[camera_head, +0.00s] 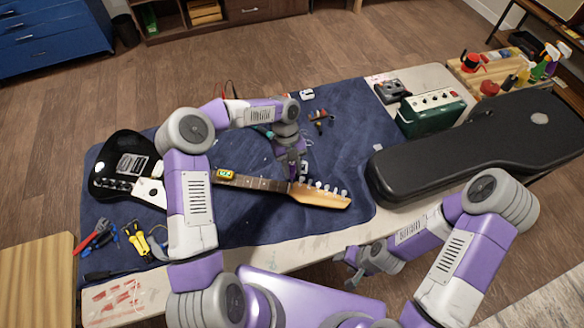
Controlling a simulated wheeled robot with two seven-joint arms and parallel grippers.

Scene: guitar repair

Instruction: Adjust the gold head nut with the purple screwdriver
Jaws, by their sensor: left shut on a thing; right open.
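A guitar with a black body (112,165) lies on the blue mat. Its light wooden headstock (325,198) points right. My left gripper (292,170) points down over the neck's headstock end. It is shut on a slim thing that appears to be the purple screwdriver, mostly hidden by the fingers and hard to tell from my purple arm. The gold head nut is too small to make out; I cannot tell whether the tool touches it. My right gripper (357,267) is open and empty, in front of the table's near edge.
A small yellow-green device (225,174) sits on the neck. A black guitar case (470,140) and a green amplifier (431,112) stand at the right. Pliers and other hand tools (137,240) lie at the front left.

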